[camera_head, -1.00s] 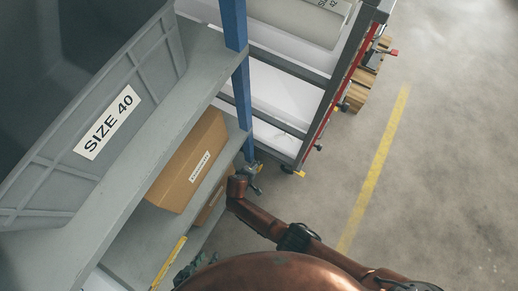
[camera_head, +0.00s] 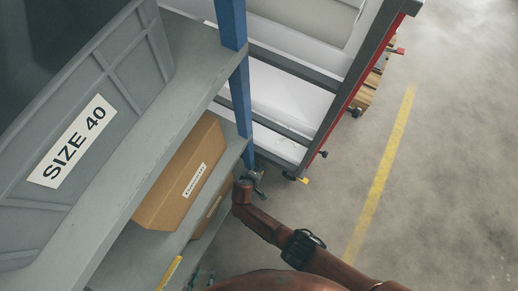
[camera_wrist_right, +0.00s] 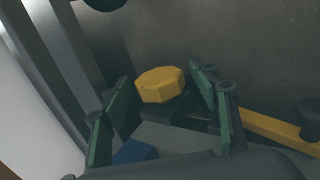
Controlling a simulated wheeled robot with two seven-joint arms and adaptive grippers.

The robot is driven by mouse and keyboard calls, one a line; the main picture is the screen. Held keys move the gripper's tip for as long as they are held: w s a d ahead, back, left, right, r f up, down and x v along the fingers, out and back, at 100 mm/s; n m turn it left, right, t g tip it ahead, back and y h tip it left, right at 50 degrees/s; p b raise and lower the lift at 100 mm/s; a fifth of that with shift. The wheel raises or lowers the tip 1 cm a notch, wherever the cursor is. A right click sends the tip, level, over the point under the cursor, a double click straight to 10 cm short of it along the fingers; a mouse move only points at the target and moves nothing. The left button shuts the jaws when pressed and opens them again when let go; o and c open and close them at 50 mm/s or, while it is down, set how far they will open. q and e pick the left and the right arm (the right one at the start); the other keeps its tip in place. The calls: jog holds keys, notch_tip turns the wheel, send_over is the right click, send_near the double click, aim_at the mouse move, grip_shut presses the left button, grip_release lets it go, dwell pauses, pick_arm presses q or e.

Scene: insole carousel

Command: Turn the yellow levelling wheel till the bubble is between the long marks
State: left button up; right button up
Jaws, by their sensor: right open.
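The yellow levelling wheel (camera_wrist_right: 162,84) is a many-sided knob in the right wrist view. My right gripper (camera_wrist_right: 162,88) is open, with one green finger on each side of the wheel and visible gaps between. In the head view a brown arm coming from the lower right ends in a dark part (camera_head: 258,184) by the blue post. A small yellow part (camera_head: 303,180) shows at the corner of the white-panelled frame. My left gripper (camera_head: 204,278) shows only as small greenish tips at the bottom edge; its jaws cannot be made out. I see no bubble or long marks.
A blue post (camera_head: 238,90) and grey shelving with a grey SIZE 40 bin (camera_head: 110,160) and a cardboard box (camera_head: 180,180) stand at left. The white-panelled frame (camera_head: 345,90) has a dark, red-edged side. Floor with a yellow line (camera_head: 385,170) is clear at right.

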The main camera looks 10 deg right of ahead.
jog(key=shift+c, duration=0.3)
jog(key=c, duration=1.1)
jog(key=shift+w+d+r+g+y+p, duration=0.15)
jog(key=shift+r+g+y+p, duration=0.15)
jog(key=shift+g+y+p, duration=0.15)
jog(key=shift+f+g+y, duration=0.3)
jog(key=shift+g+y, duration=0.05)
jog(key=shift+g, duration=0.3)
jog(key=o, duration=1.2)
jog(key=shift+c, duration=0.2)
jog(key=shift+r, duration=0.15)
